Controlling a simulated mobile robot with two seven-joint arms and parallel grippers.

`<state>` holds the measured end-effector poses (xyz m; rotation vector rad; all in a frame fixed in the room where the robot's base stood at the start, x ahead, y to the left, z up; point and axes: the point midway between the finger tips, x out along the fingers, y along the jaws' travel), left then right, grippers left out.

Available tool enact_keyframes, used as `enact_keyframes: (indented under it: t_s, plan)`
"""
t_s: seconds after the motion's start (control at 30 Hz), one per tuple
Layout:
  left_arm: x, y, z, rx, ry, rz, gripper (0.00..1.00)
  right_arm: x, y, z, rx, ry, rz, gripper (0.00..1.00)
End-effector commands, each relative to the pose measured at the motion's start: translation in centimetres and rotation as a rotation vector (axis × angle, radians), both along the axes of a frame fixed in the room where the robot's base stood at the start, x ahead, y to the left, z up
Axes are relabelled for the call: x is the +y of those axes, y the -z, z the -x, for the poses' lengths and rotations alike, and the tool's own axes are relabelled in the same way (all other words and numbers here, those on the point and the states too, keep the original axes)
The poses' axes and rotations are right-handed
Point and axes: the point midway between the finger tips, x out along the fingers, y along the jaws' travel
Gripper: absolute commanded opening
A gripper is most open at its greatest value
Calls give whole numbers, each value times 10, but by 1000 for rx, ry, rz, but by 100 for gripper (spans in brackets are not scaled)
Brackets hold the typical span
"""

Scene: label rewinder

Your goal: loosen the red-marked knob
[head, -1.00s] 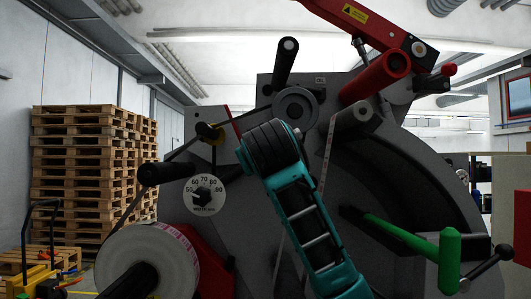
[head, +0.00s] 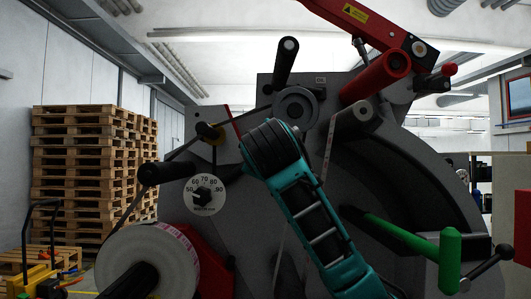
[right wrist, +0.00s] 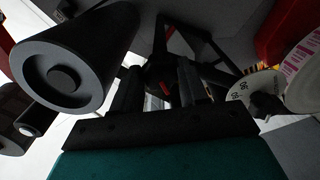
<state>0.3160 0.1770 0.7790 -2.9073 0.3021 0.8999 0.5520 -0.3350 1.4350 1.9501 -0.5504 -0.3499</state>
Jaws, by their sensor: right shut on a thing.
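The red-marked knob (right wrist: 158,74) is dark, with a short red mark on its face. It shows in the right wrist view between the two dark fingers of my right gripper (right wrist: 160,90). The fingers are shut on it, though dark shadow hides the exact contact. In the head view my teal right arm reaches up to the machine's front, and its wrist hides the knob and fingertips. My left gripper is in neither view.
A numbered white dial (head: 204,194) sits left of my wrist, above a label roll (head: 135,262). A green handle (head: 449,255) sticks out at right. Red and black rollers (head: 376,75) are above. A large grey roller (right wrist: 75,62) is close to my right gripper.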

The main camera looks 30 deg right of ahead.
Motion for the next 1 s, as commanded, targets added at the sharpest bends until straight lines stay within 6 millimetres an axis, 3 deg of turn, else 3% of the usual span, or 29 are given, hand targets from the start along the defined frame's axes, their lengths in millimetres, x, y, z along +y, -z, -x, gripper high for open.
enact_keyframes:
  t_s: [0.5,0.53,0.77,1.0]
  plan:
    - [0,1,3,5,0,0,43,0,0,0,12,0,17,13]
    - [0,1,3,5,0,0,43,0,0,0,12,0,17,46]
    - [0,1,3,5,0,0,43,0,0,0,11,0,16,68]
    - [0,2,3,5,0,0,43,0,0,0,9,0,14,69]
